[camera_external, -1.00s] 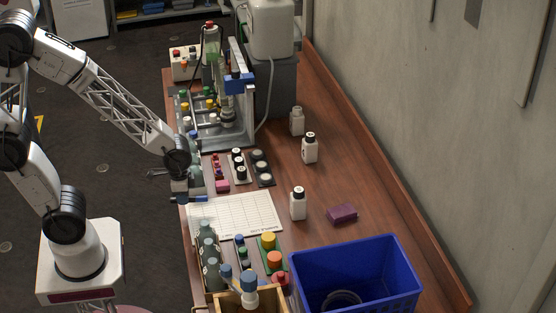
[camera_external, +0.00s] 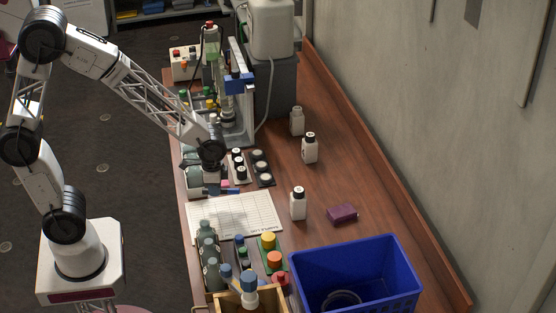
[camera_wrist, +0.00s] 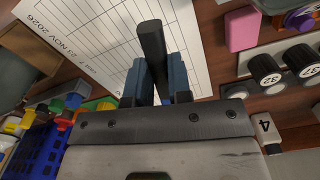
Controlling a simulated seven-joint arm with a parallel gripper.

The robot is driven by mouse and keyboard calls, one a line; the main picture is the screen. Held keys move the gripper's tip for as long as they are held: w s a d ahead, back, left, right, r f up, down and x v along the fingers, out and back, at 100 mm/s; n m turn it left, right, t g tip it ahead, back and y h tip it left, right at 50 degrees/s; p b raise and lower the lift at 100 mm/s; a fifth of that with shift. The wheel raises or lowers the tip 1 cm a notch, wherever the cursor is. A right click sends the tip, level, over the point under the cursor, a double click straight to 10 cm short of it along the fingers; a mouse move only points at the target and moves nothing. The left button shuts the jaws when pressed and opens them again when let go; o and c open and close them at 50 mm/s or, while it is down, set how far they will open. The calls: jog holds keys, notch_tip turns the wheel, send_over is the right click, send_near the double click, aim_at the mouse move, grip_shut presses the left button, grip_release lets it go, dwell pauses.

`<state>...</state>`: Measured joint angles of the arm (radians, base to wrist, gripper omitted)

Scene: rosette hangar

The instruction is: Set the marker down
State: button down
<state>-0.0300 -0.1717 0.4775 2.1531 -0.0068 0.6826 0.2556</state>
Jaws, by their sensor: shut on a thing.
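The marker (camera_wrist: 152,45) is a dark, rod-like piece in the wrist view, standing out past my fingertips. My gripper (camera_wrist: 159,80) has its two blue fingers shut on the marker, one on each side. In the external view my gripper (camera_external: 228,191) is low over the bench, at the far edge of a white printed sheet (camera_external: 230,217). The sheet also shows behind the marker in the wrist view (camera_wrist: 95,40). I cannot tell whether the marker touches the sheet or bench.
A pink block (camera_wrist: 242,29) and black-capped jars (camera_wrist: 266,69) are close beside my gripper. Grey bottles (camera_external: 208,255) stand at the sheet's near side, with a blue basket (camera_external: 355,259) nearby. A white bottle (camera_external: 298,205) stands right of the sheet.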

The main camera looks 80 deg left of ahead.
jog(key=w, duration=0.7)
jog(key=w+a+f+m, duration=0.1)
jog(key=w, duration=0.6)
jog(key=w+m, duration=0.1)
jog(key=w, duration=0.7)
jog(key=shift+a+f, duration=0.2)
jog(key=shift+a, duration=0.1)
jog(key=shift+w, duration=0.15)
send_over(320, 185)
jog(key=shift+d+f, duration=0.1)
jog(key=shift+f, duration=0.65)
jog(key=shift+f, duration=1.75)
jog(key=shift+f, duration=0.15)
jog(key=c, duration=1.1)
grip_release()
jog(key=shift+o, duration=0.2)
